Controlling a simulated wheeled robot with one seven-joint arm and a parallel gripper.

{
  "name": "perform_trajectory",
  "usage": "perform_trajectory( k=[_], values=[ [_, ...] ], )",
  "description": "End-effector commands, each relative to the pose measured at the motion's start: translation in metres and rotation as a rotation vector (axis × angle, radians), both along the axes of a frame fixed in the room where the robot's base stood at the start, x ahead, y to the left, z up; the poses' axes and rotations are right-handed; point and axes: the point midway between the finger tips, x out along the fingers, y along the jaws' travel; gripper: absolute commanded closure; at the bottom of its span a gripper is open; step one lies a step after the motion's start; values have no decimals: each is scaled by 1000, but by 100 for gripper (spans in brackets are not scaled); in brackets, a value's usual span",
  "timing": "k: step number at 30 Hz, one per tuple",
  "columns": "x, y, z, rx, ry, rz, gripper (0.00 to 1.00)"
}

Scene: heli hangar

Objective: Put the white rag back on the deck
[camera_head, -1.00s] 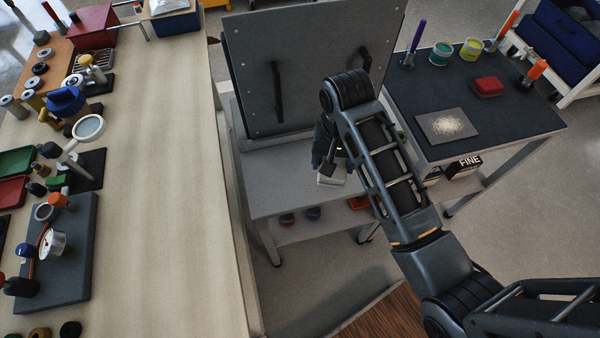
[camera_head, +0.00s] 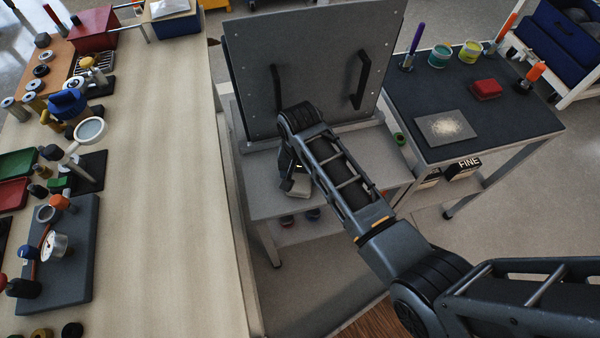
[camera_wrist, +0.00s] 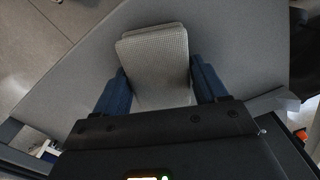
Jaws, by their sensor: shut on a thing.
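The white rag (camera_wrist: 155,62) is a folded, pale, woven pad held between the two blue fingers of my gripper (camera_wrist: 161,78) in the wrist view. In the head view the rag (camera_head: 297,187) shows as a small pale patch under my wrist. My gripper (camera_head: 290,175) points down over the left part of the grey deck (camera_head: 262,201) of the low stand. The grey deck surface also spreads around the rag in the wrist view (camera_wrist: 240,50). I cannot tell whether the rag touches the deck. My forearm hides part of the deck's middle.
An upright dark panel (camera_head: 320,60) with two black handles stands at the deck's back. A long wooden bench (camera_head: 165,200) crowded with tools lies left. A dark-topped table (camera_head: 490,125) stands right, with jars, a red block and a gritty sheet (camera_head: 446,127).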

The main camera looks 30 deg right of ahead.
Motion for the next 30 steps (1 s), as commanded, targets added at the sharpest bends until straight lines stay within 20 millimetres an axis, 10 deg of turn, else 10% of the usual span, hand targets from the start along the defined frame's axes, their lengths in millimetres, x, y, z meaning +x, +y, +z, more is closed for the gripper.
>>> perform_trajectory(
  k=[5,6,13,23,30],
  values=[
    [0,0,-1,0,0,0,52],
    [0,0,0,0,0,0,25],
    [0,0,0,0,0,0,3],
    [0,0,4,0,-1,0,3],
    [1,0,42,0,-5,0,3]
  ],
)
